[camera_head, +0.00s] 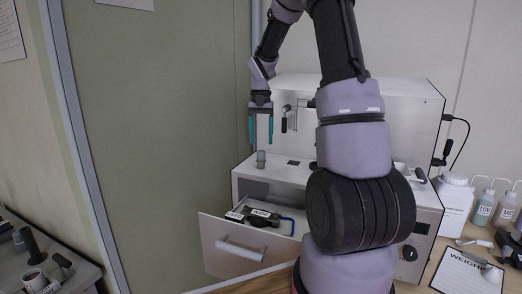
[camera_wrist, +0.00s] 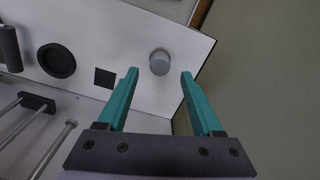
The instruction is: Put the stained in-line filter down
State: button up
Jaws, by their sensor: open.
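A small grey cylinder (camera_head: 261,159), which looks like the in-line filter, stands upright on the analyser's white top at its left end. It also shows in the wrist view (camera_wrist: 159,62), close to the edge of the white surface. Any stain on it is too small to make out. My gripper (camera_head: 261,141) is open and empty above the cylinder, its teal fingers pointing down. In the wrist view the fingertips (camera_wrist: 160,74) are spread on either side of the cylinder, apart from it.
The white analyser (camera_head: 405,105) has an open drawer (camera_head: 222,262) below, holding dark tools. A black round recess (camera_wrist: 57,61) and a dark square (camera_wrist: 105,78) lie beside the cylinder. Bottles (camera_head: 483,208) and a clipboard (camera_head: 466,274) are at right. A green panel (camera_head: 150,130) stands at left.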

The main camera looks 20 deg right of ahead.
aim_at(261, 151)
jog(key=s+a+r+t, duration=0.2)
jog(key=s+a+r, duration=0.1)
jog(key=s+r, duration=0.4)
jog(key=s+a+r+t, duration=0.1)
jog(key=s+a+r, duration=0.1)
jog(key=s+r, duration=0.45)
jog(key=s+a+r+n+t+y, duration=0.1)
jog(key=s+t, duration=0.1)
jog(key=s, duration=0.4)
jog(key=s+a+r+t+y, duration=0.1)
jog(key=s+a+r+t, duration=0.1)
jog(key=s, duration=0.4)
jog(key=shift+s+a+n, duration=0.2)
jog(key=shift+a+n, duration=0.05)
jog(key=shift+n, duration=0.15)
jog(key=shift+a+r, duration=0.1)
